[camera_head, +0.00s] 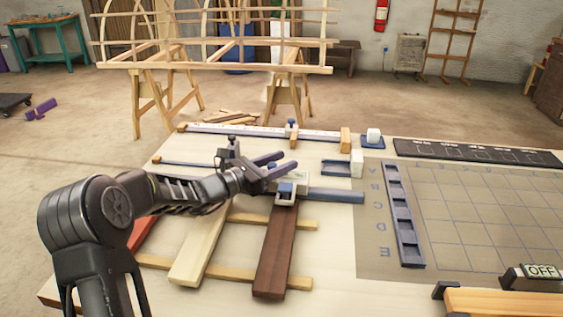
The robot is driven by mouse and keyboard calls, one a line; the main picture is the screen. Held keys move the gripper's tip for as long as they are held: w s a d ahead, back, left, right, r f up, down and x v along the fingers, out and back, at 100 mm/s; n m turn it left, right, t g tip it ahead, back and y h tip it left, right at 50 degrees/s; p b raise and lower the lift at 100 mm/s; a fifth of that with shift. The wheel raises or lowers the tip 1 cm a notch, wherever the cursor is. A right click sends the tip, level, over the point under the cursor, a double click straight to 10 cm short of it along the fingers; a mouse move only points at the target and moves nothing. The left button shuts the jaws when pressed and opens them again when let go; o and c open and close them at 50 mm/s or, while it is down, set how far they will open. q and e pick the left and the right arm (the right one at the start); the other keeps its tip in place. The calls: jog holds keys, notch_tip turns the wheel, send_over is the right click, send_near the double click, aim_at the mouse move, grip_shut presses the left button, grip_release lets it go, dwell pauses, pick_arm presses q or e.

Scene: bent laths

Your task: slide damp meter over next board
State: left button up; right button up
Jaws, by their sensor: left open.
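What looks like the damp meter, a small white block with a blue top (286,190), sits over the far end of the dark brown board (275,252). A pale board (203,246) lies to its left, and a red board (143,233) is mostly hidden behind my left arm. The boards lie across two light wooden strips. My left gripper (288,162) is open, its two dark fingers pointing right, just beyond and above the block. I see nothing between the fingers; whether they touch the block I cannot tell. My right gripper is not in view.
A blue bar (336,196) extends right of the block. A blue tray (343,168), a slotted dark strip (404,222) and a grid mat (470,220) are to the right. An "OFF" box (535,276) stands front right.

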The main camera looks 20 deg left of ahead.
aim_at(269, 167)
pick_arm(q)
jog(key=v, duration=0.7)
jog(key=shift+s+a, duration=0.15)
jog(key=shift+s, duration=0.15)
